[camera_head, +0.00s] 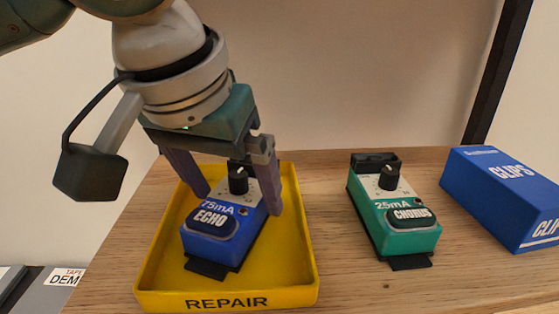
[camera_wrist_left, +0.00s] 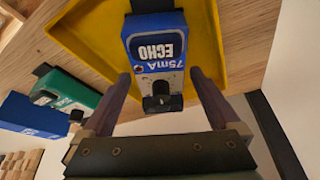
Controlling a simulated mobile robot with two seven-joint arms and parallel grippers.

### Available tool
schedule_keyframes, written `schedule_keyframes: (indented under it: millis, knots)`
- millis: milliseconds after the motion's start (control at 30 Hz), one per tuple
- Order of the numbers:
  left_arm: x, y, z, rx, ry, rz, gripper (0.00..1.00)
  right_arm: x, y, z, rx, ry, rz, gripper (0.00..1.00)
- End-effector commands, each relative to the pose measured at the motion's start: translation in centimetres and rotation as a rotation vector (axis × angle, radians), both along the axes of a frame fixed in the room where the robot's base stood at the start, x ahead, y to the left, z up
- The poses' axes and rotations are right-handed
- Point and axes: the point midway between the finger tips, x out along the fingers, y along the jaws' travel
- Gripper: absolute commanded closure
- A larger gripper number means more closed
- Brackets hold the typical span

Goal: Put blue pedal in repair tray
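The blue pedal (camera_head: 223,222), marked ECHO and 75mA, lies face up inside the yellow repair tray (camera_head: 301,250). My left gripper (camera_head: 240,203) is above the pedal's far, knob end, with one finger on each side and the fingers spread apart. In the left wrist view, the blue pedal (camera_wrist_left: 155,51) sits in the tray (camera_wrist_left: 206,40) beyond the open fingertips (camera_wrist_left: 160,78), with small gaps beside it. The pedal's far edge is partly hidden by the gripper in the head view. My right gripper is not in view.
A green pedal (camera_head: 395,235) marked CHORUS stands on the wooden table (camera_head: 345,280) right of the tray. A blue CLIPS box (camera_head: 505,200) is at the far right. Bare tabletop lies between tray and green pedal. A dark post (camera_head: 497,75) rises behind.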

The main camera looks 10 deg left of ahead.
Motion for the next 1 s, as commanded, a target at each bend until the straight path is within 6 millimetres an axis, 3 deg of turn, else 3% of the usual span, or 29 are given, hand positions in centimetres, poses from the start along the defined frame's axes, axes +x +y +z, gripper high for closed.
schedule_keyframes:
  millis: [333, 500, 933, 1000]
  knots:
    - [0.0, 0.0, 0.5, -0.001, -0.002, 0.0, 0.0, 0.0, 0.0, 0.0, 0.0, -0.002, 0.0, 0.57]
    - [-1.0, 0.1, 3.1, -0.003, -0.005, -0.001, 0.0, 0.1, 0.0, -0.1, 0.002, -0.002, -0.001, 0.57]
    - [-10.2, 1.1, 2.8, -0.001, -0.001, -0.004, 0.0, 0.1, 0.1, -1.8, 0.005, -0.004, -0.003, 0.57]
    - [-10.6, 1.3, 4.0, 0.001, 0.01, 0.01, 0.0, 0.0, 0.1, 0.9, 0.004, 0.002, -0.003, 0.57]
